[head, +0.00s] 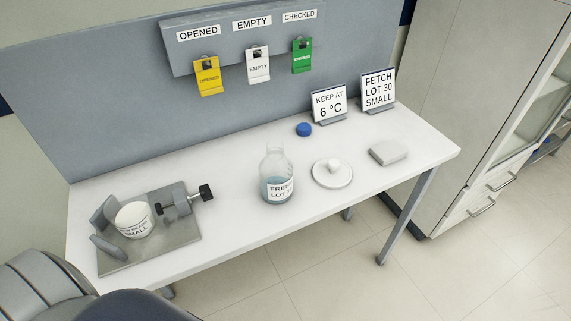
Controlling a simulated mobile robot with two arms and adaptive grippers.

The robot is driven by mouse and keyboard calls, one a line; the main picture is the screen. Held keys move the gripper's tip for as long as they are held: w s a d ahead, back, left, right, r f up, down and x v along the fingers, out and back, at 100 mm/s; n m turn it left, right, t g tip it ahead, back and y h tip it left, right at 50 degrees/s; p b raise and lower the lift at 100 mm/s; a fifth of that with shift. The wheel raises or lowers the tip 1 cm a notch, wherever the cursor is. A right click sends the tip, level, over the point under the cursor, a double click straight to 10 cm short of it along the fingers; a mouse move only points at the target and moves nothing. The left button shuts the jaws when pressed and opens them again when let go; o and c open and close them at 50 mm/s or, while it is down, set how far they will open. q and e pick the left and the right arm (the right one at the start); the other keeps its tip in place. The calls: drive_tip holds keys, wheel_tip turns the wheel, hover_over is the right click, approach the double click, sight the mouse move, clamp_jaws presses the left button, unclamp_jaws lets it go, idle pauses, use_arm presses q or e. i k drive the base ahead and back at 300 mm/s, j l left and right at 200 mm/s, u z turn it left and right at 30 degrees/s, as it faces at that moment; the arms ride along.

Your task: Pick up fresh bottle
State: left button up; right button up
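The fresh bottle (277,176) stands upright near the front edge of the white bench (235,200). It is clear glass, with blue liquid in its lower part and a white label reading "FRESH" and "LOT", the rest hard to read. Its neck is open, with no cap on it. A blue cap (304,129) lies on the bench behind it, to the right. Neither of my grippers is in view.
A metal clamp fixture (178,236) with a white jar (135,220) is at left. Signs (377,90) stand behind; tags (207,76) hang above. Bench between fixture and bottle is clear.

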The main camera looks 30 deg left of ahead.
sight(276, 170)
drive_tip(key=l+u, duration=0.15)
drive_tip(key=u, duration=0.3)
drive_tip(key=i+l+u, duration=0.1)
drive_tip(key=u, duration=0.3)
drive_tip(key=l+u, duration=0.25)
drive_tip(key=u, duration=0.2)
